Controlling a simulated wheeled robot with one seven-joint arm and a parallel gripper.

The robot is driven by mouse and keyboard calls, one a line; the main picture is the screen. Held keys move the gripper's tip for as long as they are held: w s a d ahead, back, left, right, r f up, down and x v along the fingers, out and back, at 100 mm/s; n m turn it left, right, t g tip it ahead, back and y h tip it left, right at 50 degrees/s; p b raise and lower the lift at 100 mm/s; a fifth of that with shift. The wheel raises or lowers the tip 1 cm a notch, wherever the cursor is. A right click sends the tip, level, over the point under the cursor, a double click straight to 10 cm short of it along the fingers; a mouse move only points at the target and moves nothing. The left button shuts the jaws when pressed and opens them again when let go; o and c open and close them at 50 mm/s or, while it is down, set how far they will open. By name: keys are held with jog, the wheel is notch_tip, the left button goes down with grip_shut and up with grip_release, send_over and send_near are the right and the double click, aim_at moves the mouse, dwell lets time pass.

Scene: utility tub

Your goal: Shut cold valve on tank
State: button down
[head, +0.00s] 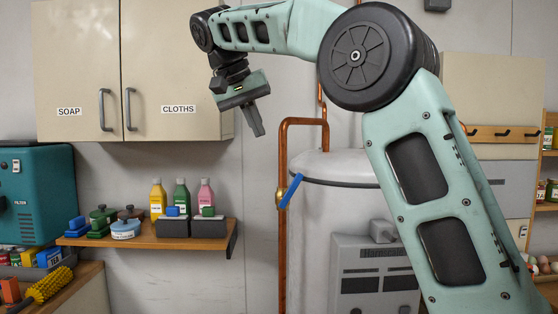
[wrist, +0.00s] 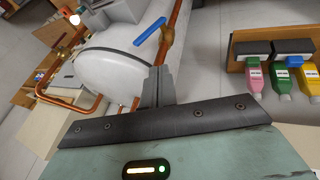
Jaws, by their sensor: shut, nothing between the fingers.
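The cold valve is a blue lever (head: 290,190) on a brass body at the copper pipe, just left of the tank (head: 312,230). The lever is tilted, slanting across the pipe line from upper right to lower left in the head view. It also shows at the top of the wrist view as the blue lever (wrist: 149,32). My gripper (head: 258,133) is above and to the left of the lever, pointing down, apart from it. In the wrist view my fingers (wrist: 158,86) are together and empty. The pale tank top (wrist: 110,62) lies beyond them.
The copper pipe (head: 283,150) rises beside the tank and bends over it. A wall shelf (head: 150,238) with bottles and small containers stands to the left. Wall cabinets (head: 175,60) hang above the shelf. The wall between shelf and pipe is clear.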

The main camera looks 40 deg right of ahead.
send_near(291, 191)
jog(key=w, duration=0.3)
jog(key=shift+s+d+f+p, duration=0.35)
jog(key=shift+d+f, duration=0.15)
jog(key=shift+d, duration=0.1)
jog(key=shift+s+d+f+p, duration=0.2)
jog(key=shift+s+d+f, duration=0.1)
jog(key=shift+d+f, duration=0.3)
jog(key=shift+s+d+f, duration=0.25)
jog(key=shift+d+f, duration=0.1)
jog(key=shift+d, duration=0.15)
jog(key=shift+d, duration=0.1)
